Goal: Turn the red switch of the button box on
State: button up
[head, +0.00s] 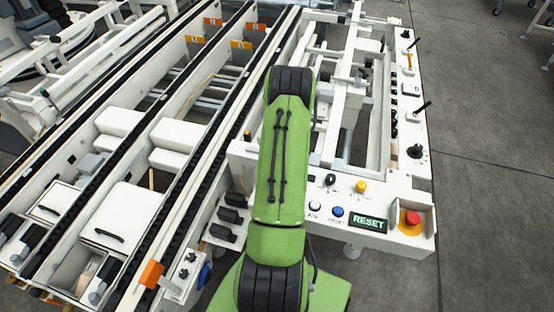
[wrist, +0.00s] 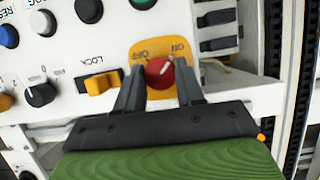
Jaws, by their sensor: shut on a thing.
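The red switch (wrist: 158,73) is a round red knob on a yellow plate (wrist: 140,47) marked OFF on the left and ON on the right in the wrist view. A white mark on the knob points up and right, towards the ON side. My gripper (wrist: 160,70) is shut on the red switch, one dark finger on each side of it. The white button box (wrist: 110,52) carries the plate. In the head view my green arm hides the red switch and my gripper, while part of the box's panel (head: 346,196) shows to the right.
A yellow LOCK switch (wrist: 102,83), a black knob (wrist: 40,93) and a blue button (wrist: 8,37) lie left of the red switch. A red emergency stop (head: 411,219) and RESET display (head: 369,223) sit at the panel's right end. Conveyor rails (head: 190,140) run along the left.

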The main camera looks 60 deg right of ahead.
jog(key=o, duration=1)
jog(key=shift+o, duration=0.2)
jog(key=p+v, duration=0.3)
jog(key=v, duration=1.2)
jog(key=shift+d+r+p, duration=0.25)
jog(key=shift+r+p, duration=0.1)
